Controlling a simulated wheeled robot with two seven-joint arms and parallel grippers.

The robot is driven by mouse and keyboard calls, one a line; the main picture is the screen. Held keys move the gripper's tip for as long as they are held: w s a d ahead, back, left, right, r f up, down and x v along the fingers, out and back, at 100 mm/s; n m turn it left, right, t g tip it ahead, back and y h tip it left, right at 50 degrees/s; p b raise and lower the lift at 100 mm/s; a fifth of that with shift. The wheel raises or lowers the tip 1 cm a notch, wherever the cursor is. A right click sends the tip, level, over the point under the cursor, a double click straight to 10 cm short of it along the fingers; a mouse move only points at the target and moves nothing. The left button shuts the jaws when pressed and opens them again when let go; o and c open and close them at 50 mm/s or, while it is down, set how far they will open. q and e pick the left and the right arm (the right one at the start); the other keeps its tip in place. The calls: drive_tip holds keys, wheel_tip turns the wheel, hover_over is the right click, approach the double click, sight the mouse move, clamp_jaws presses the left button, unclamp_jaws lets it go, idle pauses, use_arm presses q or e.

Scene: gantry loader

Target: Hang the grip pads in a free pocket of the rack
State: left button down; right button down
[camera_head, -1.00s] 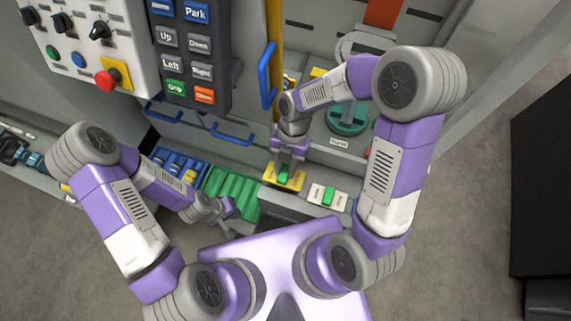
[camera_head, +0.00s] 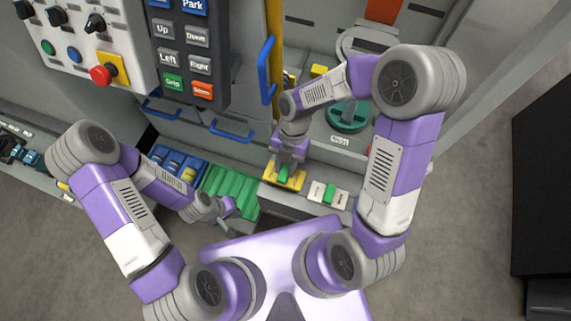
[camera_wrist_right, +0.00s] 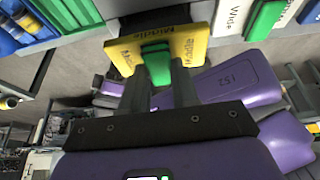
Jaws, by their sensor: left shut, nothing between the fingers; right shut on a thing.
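The yellow grip pads (camera_head: 269,177), with a green middle piece, are in my right gripper (camera_head: 285,168). In the right wrist view the yellow pads (camera_wrist_right: 190,48) read "Middle" on both sides. The fingers of my right gripper (camera_wrist_right: 160,72) are shut on the green middle piece. The pads are at the grey ledge (camera_head: 303,205); I cannot tell whether they touch it. White pads with a green middle (camera_head: 329,195) sit at the ledge to the right. My left gripper (camera_head: 228,208) is shut and empty by the green ribbed tray. I cannot make out a free rack pocket.
A green ribbed tray (camera_head: 240,187) and a blue tray (camera_head: 161,153) with pieces lie left of the pads. A button panel (camera_head: 184,100) and blue handles (camera_head: 266,72) stand behind. A round green part (camera_head: 348,117) is behind my right forearm.

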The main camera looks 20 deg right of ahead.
wheel_tip(320, 180, up, 15)
drive_tip(key=p, duration=1.1)
drive_tip(key=shift+f, duration=0.2)
idle(0.6)
drive_tip(key=shift+f, duration=0.2)
drive_tip(key=shift+f+b, duration=0.55)
drive_tip(key=shift+f, duration=0.2)
idle(0.5)
drive_tip(key=shift+f+b, duration=3.15)
drive_tip(key=shift+f, duration=0.65)
drive_tip(key=shift+f, duration=0.2)
drive_tip(key=shift+f+b, duration=2.1)
drive_tip(key=shift+f, duration=0.45)
drive_tip(key=shift+r, duration=0.15)
